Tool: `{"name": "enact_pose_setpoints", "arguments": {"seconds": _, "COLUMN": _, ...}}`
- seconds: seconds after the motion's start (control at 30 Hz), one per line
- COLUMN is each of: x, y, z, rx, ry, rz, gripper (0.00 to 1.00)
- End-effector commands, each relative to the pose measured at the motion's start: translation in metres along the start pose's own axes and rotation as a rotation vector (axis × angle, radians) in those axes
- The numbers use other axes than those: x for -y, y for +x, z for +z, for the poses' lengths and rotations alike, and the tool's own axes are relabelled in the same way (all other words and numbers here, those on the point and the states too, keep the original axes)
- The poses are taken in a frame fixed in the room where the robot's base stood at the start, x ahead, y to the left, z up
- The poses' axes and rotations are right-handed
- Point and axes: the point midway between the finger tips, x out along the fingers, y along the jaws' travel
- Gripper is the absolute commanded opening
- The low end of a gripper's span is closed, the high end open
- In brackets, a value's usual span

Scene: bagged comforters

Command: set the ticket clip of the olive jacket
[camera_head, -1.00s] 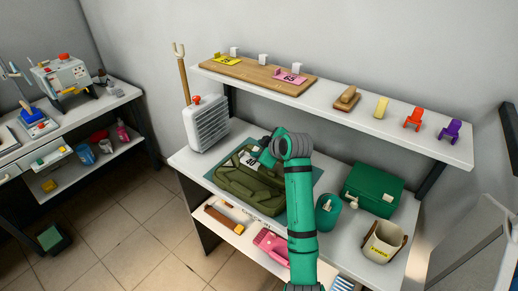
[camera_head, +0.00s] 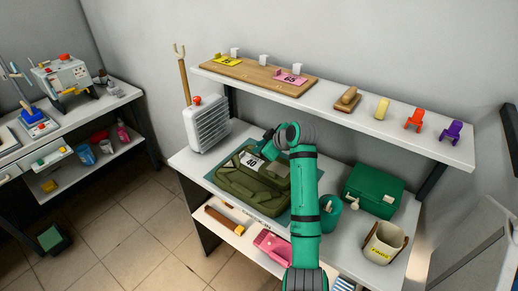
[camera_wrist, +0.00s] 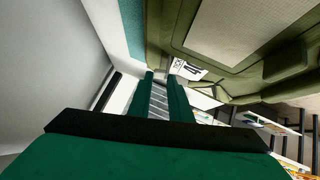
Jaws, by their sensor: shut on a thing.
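The olive jacket (camera_head: 250,188) lies folded on a teal mat (camera_head: 298,200) on the white worktop, and its cloth fills the upper right of the wrist view (camera_wrist: 225,50). A white ticket (camera_head: 252,163) with dark print is at the jacket's far side; it also shows just beyond my fingertips in the wrist view (camera_wrist: 187,68). My gripper (camera_head: 264,149) is low over the jacket's far edge, beside the ticket. Its two green fingers (camera_wrist: 161,80) are close together on the ticket clip, which they mostly hide. I cannot tell whether the clip touches the jacket.
A shelf above holds a wooden board (camera_head: 240,72) with a yellow ticket (camera_head: 226,61) and a pink ticket (camera_head: 290,80). A white heater (camera_head: 208,124) stands left of the jacket. A green case (camera_head: 373,190) and a cream bin (camera_head: 384,242) stand to the right.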

Motion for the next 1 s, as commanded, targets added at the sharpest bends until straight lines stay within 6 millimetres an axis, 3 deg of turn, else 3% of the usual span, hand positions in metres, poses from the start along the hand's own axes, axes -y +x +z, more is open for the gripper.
{"name": "enact_pose_setpoints", "arguments": {"seconds": 0.4, "x": -0.003, "y": 0.000, "z": 0.002, "rx": 0.003, "ry": 0.037, "rz": -0.034, "gripper": 0.00}}
{"name": "enact_pose_setpoints", "arguments": {"seconds": 0.43, "x": -0.003, "y": 0.000, "z": 0.002, "rx": 0.003, "ry": 0.037, "rz": -0.034, "gripper": 0.20}}
{"name": "enact_pose_setpoints", "arguments": {"seconds": 0.5, "x": -0.003, "y": 0.000, "z": 0.002, "rx": 0.002, "ry": 0.037, "rz": -0.034, "gripper": 0.35}}
{"name": "enact_pose_setpoints", "arguments": {"seconds": 0.83, "x": -0.003, "y": -0.002, "z": 0.001, "rx": 0.001, "ry": 0.035, "rz": -0.034, "gripper": 0.35}}
{"name": "enact_pose_setpoints", "arguments": {"seconds": 1.0, "x": -0.004, "y": -0.021, "z": 0.001, "rx": 0.000, "ry": 0.036, "rz": -0.032, "gripper": 0.35}}
